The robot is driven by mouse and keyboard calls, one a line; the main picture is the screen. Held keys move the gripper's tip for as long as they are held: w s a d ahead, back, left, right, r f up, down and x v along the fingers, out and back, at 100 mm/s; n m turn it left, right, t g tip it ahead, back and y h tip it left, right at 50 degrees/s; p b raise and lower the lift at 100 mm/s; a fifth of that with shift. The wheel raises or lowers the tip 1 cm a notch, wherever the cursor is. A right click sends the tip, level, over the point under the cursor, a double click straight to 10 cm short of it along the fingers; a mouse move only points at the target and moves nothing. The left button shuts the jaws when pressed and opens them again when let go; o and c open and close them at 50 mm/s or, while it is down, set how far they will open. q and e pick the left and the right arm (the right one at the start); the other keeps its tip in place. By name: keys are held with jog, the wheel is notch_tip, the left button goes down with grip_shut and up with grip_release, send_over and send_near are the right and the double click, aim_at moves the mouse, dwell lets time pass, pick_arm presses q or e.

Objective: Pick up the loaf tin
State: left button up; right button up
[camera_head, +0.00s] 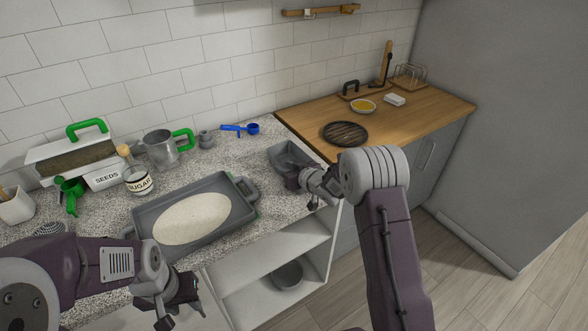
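The loaf tin (284,153) is a dark grey rectangular tin on the speckled counter, near its right end. My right gripper (298,186) is at the tin's near right end, its fingers overlapping the rim in the picture. The fingers are small and partly hidden, so I cannot tell whether they are closed on the rim. The tin appears to rest on the counter. My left gripper (182,314) is open and empty, in front of the counter's front edge and away from the tin.
A grey roasting tray (157,212) with pale dough lies left of the tin. A wooden counter (415,124) with a round black grate (345,133) adjoins at right.

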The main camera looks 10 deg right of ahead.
aim_at(282, 166)
jog(key=x, duration=0.3)
jog(key=shift+w+f, duration=0.1)
jog(key=shift+w, duration=0.15)
jog(key=shift+s, duration=0.15)
grip_shut()
dwell(1.0)
